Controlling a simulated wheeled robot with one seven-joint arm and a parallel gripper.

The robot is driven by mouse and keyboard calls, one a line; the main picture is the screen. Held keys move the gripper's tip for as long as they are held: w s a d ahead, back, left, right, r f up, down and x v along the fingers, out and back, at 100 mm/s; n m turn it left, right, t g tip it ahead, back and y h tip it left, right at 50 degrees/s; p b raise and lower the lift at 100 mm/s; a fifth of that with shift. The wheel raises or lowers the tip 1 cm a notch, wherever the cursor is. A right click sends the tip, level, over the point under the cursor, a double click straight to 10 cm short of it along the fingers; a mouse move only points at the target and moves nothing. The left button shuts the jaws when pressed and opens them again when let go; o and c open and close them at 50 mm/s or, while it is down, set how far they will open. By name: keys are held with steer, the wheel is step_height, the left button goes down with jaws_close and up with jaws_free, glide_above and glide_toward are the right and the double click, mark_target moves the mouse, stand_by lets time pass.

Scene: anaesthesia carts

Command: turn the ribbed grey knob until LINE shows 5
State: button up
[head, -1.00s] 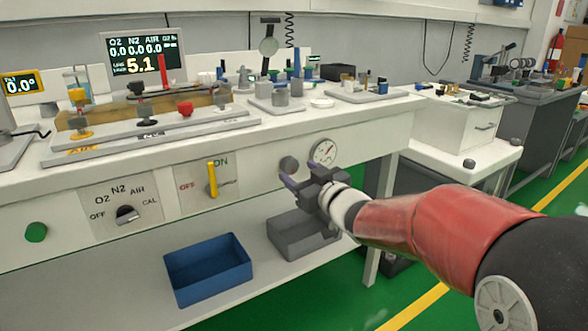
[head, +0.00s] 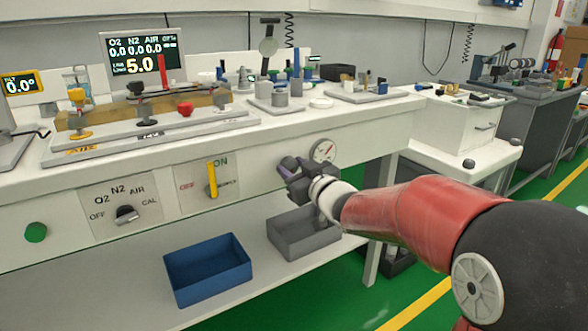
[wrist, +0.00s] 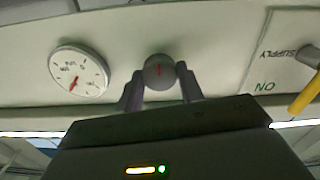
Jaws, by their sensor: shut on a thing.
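In the head view my gripper (head: 284,167) reaches the panel and mostly hides the knob. The display (head: 143,57) at the back of the bench reads 5.0 in its large LINE row, with zeros above.
A dial gauge (head: 323,151) is close to the right of my gripper in the head view. A grey bin (head: 303,233) and a blue bin (head: 208,270) stand on the shelf below.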

steer(key=shift+f+n+b, duration=0.15)
steer(key=shift+n+b, duration=0.35)
steer(key=shift+b, duration=0.05)
steer(key=o, duration=1)
steer(key=shift+v, duration=3.9)
